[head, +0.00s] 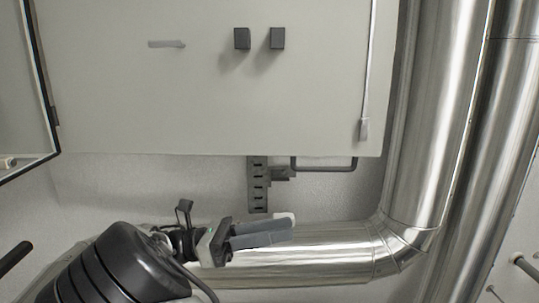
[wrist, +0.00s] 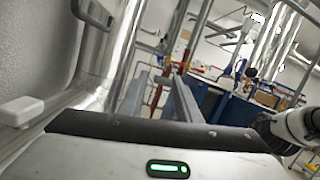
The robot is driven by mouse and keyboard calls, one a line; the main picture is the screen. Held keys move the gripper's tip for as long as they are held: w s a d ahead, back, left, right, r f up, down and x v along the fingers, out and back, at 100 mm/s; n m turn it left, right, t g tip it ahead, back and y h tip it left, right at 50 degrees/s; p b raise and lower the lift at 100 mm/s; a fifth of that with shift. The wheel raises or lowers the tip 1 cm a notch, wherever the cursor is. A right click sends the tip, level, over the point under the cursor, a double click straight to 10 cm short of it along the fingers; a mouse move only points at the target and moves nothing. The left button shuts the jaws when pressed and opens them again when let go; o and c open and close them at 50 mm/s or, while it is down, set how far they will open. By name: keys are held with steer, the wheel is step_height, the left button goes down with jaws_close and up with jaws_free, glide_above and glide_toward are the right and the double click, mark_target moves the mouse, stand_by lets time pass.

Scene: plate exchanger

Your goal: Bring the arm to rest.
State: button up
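My gripper (head: 288,228) is in the lower middle of the head view, in front of a shiny horizontal pipe, with its fingers pointing right. In the wrist view its two grey fingers (wrist: 160,82) stand apart with a gap between them. Nothing is held in that gap. My dark arm comes in from the lower left of the head view. I cannot tell the distance between the gripper and the pipe.
A pale cabinet panel (head: 215,95) with two dark blocks fills the upper middle. A slotted dark bracket (head: 258,185) hangs below it. Shiny pipes (head: 445,120) run down the right side. The wrist view shows blue equipment (wrist: 225,100) farther off and a white block (wrist: 20,110) at left.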

steer(key=s+d+m+g+y+p, duration=0.2)
steer(key=s+d+m+y, duration=0.1)
steer(key=d+y, duration=0.4)
steer(key=s+d+m+g+y+p, duration=0.15)
steer(key=s+d+m+y, duration=0.25)
steer(key=d, duration=0.5)
steer(key=s+a+r+m+t+y+p, duration=0.3)
steer(key=s+r+m+t+y+p, duration=0.2)
steer(key=m, duration=0.8)
steer(key=s+r+t+y, duration=0.2)
steer(key=s+t+y, duration=0.2)
steer(key=shift+s+r+y, duration=0.2)
steer(key=shift+s+y, duration=0.1)
steer(key=shift+a, duration=0.2)
